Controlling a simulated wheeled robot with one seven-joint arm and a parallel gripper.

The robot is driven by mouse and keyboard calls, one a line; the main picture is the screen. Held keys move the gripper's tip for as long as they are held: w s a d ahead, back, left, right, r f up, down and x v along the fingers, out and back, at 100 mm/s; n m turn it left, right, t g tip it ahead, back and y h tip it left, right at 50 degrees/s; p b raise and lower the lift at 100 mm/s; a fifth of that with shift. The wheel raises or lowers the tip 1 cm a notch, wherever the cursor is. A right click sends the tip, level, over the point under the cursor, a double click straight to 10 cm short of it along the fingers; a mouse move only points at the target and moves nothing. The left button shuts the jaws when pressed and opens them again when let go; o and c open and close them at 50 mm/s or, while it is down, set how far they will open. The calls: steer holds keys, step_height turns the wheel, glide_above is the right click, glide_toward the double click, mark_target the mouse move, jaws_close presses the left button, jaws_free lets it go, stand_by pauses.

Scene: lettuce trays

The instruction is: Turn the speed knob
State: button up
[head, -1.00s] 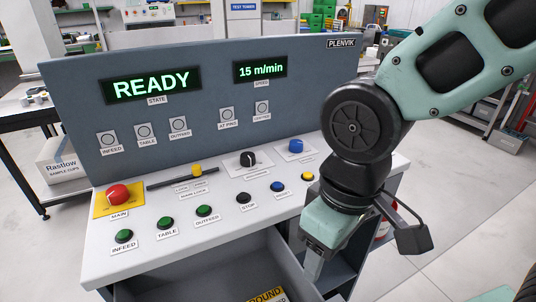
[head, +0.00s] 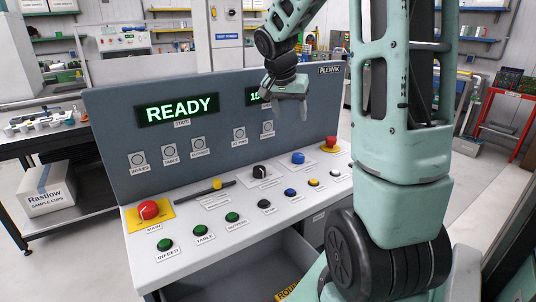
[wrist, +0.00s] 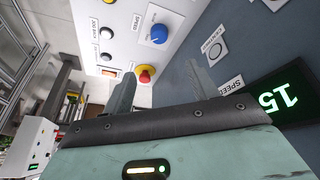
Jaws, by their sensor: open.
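The speed knob is the blue knob (head: 298,158) on the white sloped top of the console. In the wrist view the blue knob (wrist: 159,34) has a pale pointer mark and a SPEED label beside it. My gripper (head: 290,109) is open and empty, with its fingers pointing down. It is above the knob, in front of the upright panel, and covers part of the speed display (head: 254,96). In the wrist view my two fingers (wrist: 158,72) are apart, and the knob lies beyond them, clear of both.
A black knob (head: 260,171) is left of the blue one. A red mushroom button (head: 331,141) is to its right, and a red MAIN button (head: 148,210) is far left. Several push buttons line the front. The upright panel (head: 225,130) stands close behind my gripper.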

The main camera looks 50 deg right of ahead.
mark_target(298, 154)
steer(key=x, duration=1.7)
steer(key=shift+f+b, duration=0.15)
steer(key=shift+b, duration=0.2)
steer(key=shift+c, duration=0.3)
steer(key=c, duration=0.9)
